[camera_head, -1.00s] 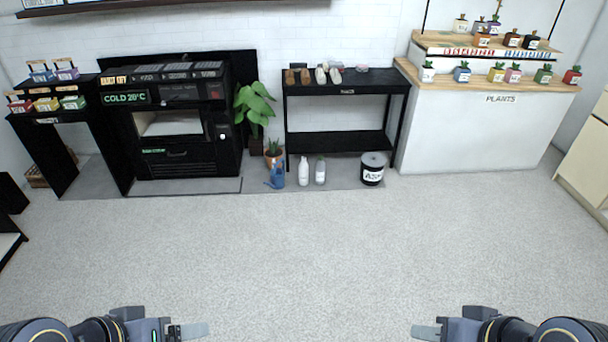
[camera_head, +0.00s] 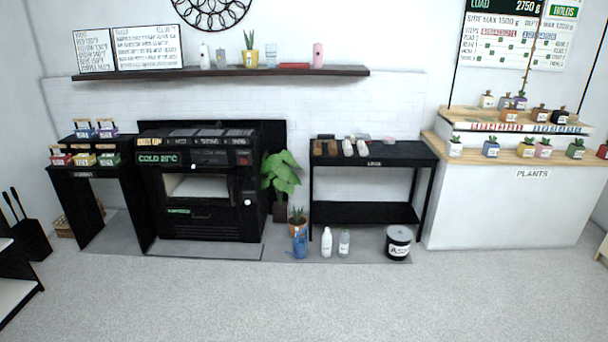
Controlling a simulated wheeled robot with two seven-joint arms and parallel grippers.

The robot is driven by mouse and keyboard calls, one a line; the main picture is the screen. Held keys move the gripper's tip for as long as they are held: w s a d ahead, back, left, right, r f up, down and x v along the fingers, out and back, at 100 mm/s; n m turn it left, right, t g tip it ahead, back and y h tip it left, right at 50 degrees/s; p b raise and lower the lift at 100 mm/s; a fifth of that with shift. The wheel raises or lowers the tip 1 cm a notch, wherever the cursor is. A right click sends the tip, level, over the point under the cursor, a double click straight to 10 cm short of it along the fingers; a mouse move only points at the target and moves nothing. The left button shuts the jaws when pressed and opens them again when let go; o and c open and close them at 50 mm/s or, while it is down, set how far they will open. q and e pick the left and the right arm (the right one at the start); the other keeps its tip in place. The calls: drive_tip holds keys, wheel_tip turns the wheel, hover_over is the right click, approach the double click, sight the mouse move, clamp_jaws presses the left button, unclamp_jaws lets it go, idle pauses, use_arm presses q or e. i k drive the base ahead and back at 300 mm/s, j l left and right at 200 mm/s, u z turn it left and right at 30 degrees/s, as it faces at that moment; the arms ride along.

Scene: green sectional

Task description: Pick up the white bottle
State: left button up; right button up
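A white bottle (camera_head: 327,242) stands upright on the grey floor mat, in front of the black shoe bench. A second pale bottle (camera_head: 344,243), greyish with a label, stands close to its right. Another small white bottle (camera_head: 204,55) stands on the high wall shelf. Neither of my grippers shows in the head view now.
A blue watering can (camera_head: 299,246) and potted plants (camera_head: 281,174) are left of the floor bottles; a black bucket (camera_head: 398,243) is right. The black bench (camera_head: 365,213) is behind them. The wall shelf (camera_head: 290,72) holds several items. The carpet (camera_head: 320,300) in front is clear.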

sight(327, 237)
drive_tip(key=i, duration=4.2)
